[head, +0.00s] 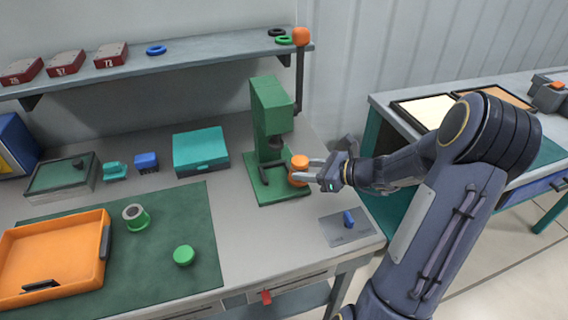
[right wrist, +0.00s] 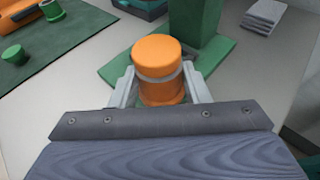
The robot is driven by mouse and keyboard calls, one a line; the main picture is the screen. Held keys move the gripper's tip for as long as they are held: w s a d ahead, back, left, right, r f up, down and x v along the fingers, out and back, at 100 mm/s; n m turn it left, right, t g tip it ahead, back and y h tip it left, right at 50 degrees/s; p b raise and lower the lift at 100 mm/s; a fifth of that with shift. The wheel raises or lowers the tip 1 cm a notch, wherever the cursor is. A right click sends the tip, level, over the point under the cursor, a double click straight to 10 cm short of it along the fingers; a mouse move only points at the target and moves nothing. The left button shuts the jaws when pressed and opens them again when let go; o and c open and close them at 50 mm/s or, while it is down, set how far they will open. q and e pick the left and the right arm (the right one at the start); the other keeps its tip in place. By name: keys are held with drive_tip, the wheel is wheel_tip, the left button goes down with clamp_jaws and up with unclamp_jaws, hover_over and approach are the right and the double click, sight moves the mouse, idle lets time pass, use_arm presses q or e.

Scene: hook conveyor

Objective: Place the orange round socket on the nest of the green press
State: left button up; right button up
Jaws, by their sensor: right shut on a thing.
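The orange round socket (head: 300,162) is a short upright cylinder at the right edge of the green press's base. My right gripper (head: 302,174) is shut around it from the right. In the right wrist view the socket (right wrist: 157,56) stands upright between the two grey fingers (right wrist: 160,85). The green press (head: 270,105) has a tall column with a dark ram above its flat base; it also shows in the right wrist view (right wrist: 196,22), behind the socket. I cannot tell whether the socket touches the base, and the nest is not clearly visible. My left gripper is out of view.
The press lever has an orange ball (head: 300,36). A teal case (head: 200,152) stands left of the press. A grey plate (head: 345,232) with a blue piece lies front right. Green round parts (head: 184,255) and an orange tray (head: 95,275) are on the green mat.

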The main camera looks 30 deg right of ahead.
drive_tip(key=w+a, duration=0.1)
drive_tip(key=w, duration=0.1)
drive_tip(key=w+a, duration=0.1)
drive_tip(key=w, duration=0.1)
drive_tip(key=w+a, duration=0.2)
drive_tip(key=shift+p, duration=0.35)
drive_tip(key=shift+d+f, duration=0.15)
drive_tip(key=shift+f, duration=0.55)
drive_tip(key=shift+f, duration=0.2)
drive_tip(key=o, duration=1.3)
drive_tip(key=shift+s, duration=0.1)
drive_tip(key=shift+r, duration=0.1)
